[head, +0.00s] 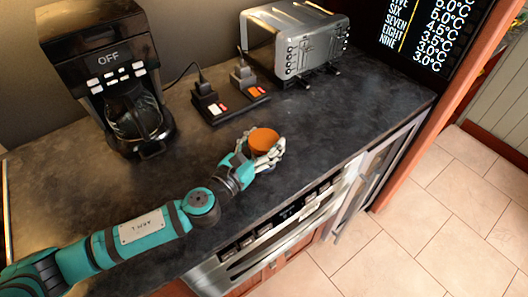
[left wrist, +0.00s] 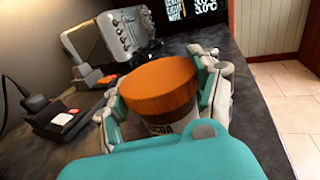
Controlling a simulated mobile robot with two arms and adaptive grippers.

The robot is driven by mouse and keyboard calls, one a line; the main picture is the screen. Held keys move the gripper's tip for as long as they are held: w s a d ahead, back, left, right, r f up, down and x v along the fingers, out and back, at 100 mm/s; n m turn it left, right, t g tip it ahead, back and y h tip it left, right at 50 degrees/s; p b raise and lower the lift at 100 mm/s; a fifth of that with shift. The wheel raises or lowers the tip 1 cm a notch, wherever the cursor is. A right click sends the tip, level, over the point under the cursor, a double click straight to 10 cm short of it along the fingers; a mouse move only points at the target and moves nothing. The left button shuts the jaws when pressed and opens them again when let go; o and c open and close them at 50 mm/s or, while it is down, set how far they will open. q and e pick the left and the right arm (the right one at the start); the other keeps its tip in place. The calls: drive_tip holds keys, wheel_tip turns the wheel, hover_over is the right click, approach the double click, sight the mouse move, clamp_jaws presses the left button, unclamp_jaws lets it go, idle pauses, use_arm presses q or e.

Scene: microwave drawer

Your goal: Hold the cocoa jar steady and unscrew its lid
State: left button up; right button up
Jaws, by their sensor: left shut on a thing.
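The cocoa jar stands upright on the dark counter, with its round orange-brown lid (head: 263,140) on top. In the left wrist view the lid (left wrist: 158,86) fills the middle, and part of the jar's pale, dark-lettered label (left wrist: 163,128) shows below it. My left gripper (head: 264,152) is shut on the jar, with fingers on both sides of it below and beside the lid. The left wrist view shows the fingers (left wrist: 160,110) around the jar. Most of the jar body is hidden by the lid and fingers. My right gripper is in neither view.
A coffee maker (head: 108,75) stands at the left back and a silver toaster (head: 295,45) at the back. Two sockets with plugs (head: 230,98) lie between them. The dark counter (head: 350,105) is clear to the right; its front edge is close to the jar.

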use_arm(q)
drive_tip(key=shift+r, duration=0.1)
drive_tip(key=shift+r, duration=0.6)
wheel_tip(320, 180, up, 2)
drive_tip(key=shift+r+p, duration=0.15)
drive_tip(key=shift+p, duration=0.25)
drive_tip(key=s+r+b, duration=0.1)
drive_tip(key=s+b, duration=0.1)
drive_tip(key=s, duration=1.4)
drive_tip(key=shift+r, duration=0.2)
drive_tip(key=o, duration=0.8)
drive_tip(key=c, duration=1.2)
drive_tip(key=shift+s+d, duration=0.1)
